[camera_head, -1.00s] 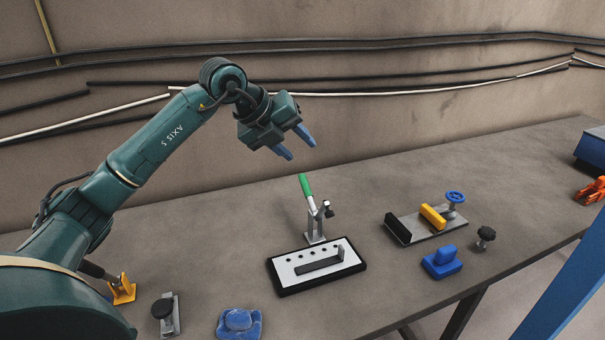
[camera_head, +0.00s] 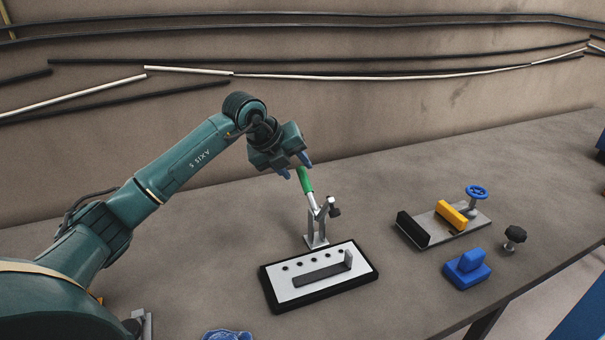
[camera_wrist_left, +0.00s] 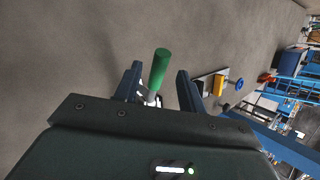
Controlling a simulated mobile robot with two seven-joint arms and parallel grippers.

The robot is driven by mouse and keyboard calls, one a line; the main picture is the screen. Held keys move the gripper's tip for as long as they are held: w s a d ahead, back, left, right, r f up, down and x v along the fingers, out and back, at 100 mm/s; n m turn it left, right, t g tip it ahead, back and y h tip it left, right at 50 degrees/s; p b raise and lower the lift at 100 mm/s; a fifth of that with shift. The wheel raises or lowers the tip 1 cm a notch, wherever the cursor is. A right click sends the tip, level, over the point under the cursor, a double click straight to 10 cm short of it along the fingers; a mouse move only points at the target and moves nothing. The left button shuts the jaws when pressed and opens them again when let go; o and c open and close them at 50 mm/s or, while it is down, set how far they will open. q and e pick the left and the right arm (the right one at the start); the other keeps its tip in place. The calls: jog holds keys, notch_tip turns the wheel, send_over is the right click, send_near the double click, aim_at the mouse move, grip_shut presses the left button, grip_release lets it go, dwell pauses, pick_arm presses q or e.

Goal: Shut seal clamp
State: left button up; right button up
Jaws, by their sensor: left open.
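The seal clamp (camera_head: 318,228) stands upright on the table behind a black-edged white plate. Its green handle (camera_head: 305,181) points up and leans slightly left. My left gripper (camera_head: 298,167) is open at the top of the handle. In the left wrist view the green handle (camera_wrist_left: 160,68) shows between the two blue fingers of the left gripper (camera_wrist_left: 157,85), nearer the left finger, with a gap to the right one. I cannot tell whether a finger touches it. The right gripper is not in view.
The white plate (camera_head: 285,292) with several holes and a grey bar lies in front of the clamp. To the right are a vise-like fixture (camera_head: 440,232) with a yellow block, a blue block (camera_head: 467,270) and a black knob (camera_head: 515,237). Black and white pipes run along the wall behind.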

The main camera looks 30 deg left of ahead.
aim_at(300, 173)
pick_arm(q)
jog(key=x, duration=0.4)
jog(key=shift+w+d+f, duration=0.1)
jog(key=shift+w+f, duration=0.15)
jog(key=shift+f, duration=0.1)
grip_shut()
dwell(0.4)
